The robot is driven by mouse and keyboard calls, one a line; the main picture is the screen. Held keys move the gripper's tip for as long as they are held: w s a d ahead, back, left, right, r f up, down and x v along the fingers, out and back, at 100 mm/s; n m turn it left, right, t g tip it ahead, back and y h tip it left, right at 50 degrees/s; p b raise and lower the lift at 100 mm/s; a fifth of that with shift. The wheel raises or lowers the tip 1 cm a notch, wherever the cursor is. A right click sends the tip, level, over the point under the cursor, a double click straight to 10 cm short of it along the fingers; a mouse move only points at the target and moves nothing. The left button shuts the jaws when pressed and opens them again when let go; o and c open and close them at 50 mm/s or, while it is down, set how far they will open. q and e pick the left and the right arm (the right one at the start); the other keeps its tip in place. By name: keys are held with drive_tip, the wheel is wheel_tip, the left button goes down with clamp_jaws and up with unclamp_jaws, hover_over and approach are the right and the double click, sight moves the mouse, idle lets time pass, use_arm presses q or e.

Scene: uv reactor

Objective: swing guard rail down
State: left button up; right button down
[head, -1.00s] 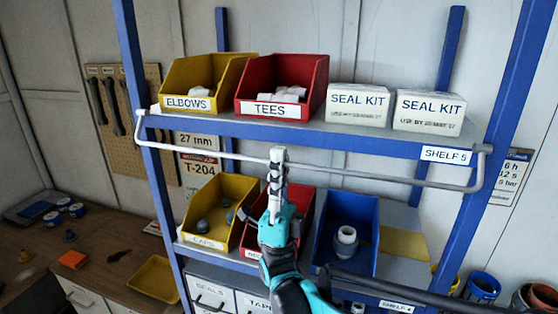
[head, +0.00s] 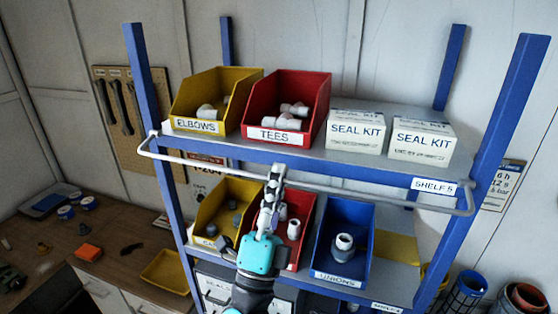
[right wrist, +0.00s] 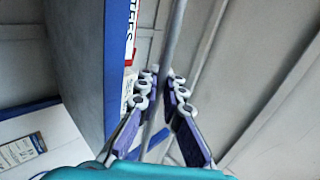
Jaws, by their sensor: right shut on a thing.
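The guard rail (head: 370,193) is a thin grey bar with bent ends, joined to the blue posts at both ends. It runs across the front of the upper shelf (head: 225,142), just below the shelf's front edge. My right gripper (head: 276,178) reaches up from below and is shut on the rail left of its middle. In the right wrist view the rail (right wrist: 175,38) passes between the fingers of the gripper (right wrist: 162,92). The fingers hide a short part of the rail. My left gripper is in no view.
The upper shelf holds a yellow ELBOWS bin (head: 212,100), a red TEES bin (head: 287,105) and two SEAL KIT boxes (head: 356,130). Yellow, red and blue bins (head: 340,250) stand on the lower shelf behind my arm. A workbench (head: 115,235) is at left.

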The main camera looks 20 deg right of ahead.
wheel_tip(320, 180, up, 3)
drive_tip(key=g+y+p, duration=0.2)
drive_tip(key=g+p, duration=0.1)
drive_tip(key=p, duration=0.4)
drive_tip(key=shift+g+y+p, duration=0.3)
drive_tip(key=shift+g+p, duration=0.1)
drive_tip(key=shift+r+g+y+p, duration=0.1)
drive_tip(key=shift+g+y+p, duration=0.3)
drive_tip(key=shift+p, duration=0.5)
drive_tip(key=c, duration=1.6)
unclamp_jaws()
drive_tip(key=shift+c, duration=0.2)
